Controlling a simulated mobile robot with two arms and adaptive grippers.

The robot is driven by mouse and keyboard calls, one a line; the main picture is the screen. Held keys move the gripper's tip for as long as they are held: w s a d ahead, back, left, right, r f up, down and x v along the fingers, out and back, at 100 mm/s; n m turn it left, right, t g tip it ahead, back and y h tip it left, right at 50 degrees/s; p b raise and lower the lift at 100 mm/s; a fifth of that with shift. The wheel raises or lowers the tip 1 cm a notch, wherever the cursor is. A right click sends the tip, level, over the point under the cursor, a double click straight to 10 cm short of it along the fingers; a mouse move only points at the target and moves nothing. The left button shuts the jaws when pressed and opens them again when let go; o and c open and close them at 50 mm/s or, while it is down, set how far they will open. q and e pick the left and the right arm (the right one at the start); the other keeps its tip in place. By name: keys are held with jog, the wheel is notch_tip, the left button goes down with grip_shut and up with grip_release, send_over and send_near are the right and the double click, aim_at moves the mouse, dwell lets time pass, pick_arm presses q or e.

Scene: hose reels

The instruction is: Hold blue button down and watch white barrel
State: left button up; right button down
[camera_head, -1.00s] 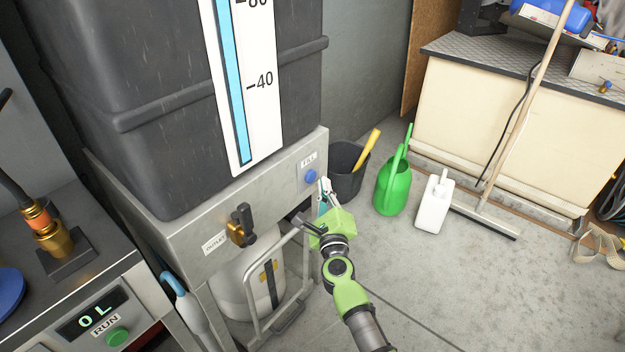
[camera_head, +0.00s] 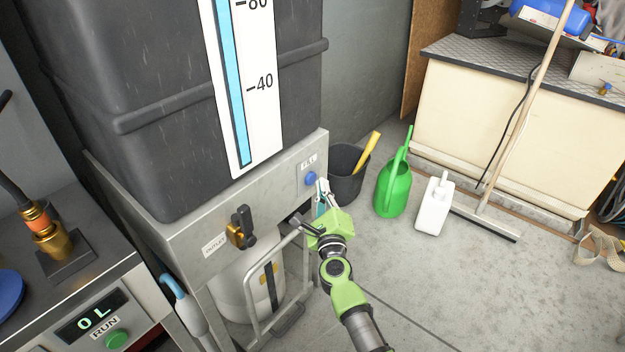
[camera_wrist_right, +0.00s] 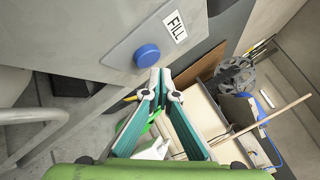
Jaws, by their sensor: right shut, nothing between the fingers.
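The blue button (camera_head: 310,178) sits under the FILL label on the grey metal frame below the dark tank. It also shows in the right wrist view (camera_wrist_right: 147,56). My right gripper (camera_head: 322,186) is shut and empty, its tips just to the lower right of the button in the head view. In the wrist view its fingertips (camera_wrist_right: 162,80) meet just below the button, seemingly apart from it. The white barrel (camera_head: 232,285) stands under the outlet, partly hidden by the frame and a hand-truck rail. My left gripper is out of view.
The tank's gauge (camera_head: 244,110) has a blue column. A display (camera_head: 92,317) reads 0 L above a green RUN button (camera_head: 117,340). A black bucket (camera_head: 343,184), green watering can (camera_head: 393,188) and white jug (camera_head: 434,207) stand on the floor to the right.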

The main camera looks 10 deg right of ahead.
dwell(0.6)
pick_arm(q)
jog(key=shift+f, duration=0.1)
pick_arm(e)
jog(key=shift+w+a, duration=0.3)
jog(key=shift+w, duration=0.05)
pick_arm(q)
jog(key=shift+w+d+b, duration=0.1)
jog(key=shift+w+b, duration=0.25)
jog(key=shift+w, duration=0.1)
pick_arm(e)
jog(key=shift+w+a, duration=0.4)
jog(key=shift+w, duration=0.05)
dwell(1.6)
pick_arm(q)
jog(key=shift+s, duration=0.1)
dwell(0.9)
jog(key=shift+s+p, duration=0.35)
pick_arm(e)
jog(key=shift+s+d, duration=0.65)
jog(key=shift+s, duration=0.15)
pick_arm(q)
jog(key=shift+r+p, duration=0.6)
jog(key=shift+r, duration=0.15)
pick_arm(e)
jog(key=s+d, duration=0.1)
jog(key=s, duration=0.1)
jog(key=s+d, duration=0.2)
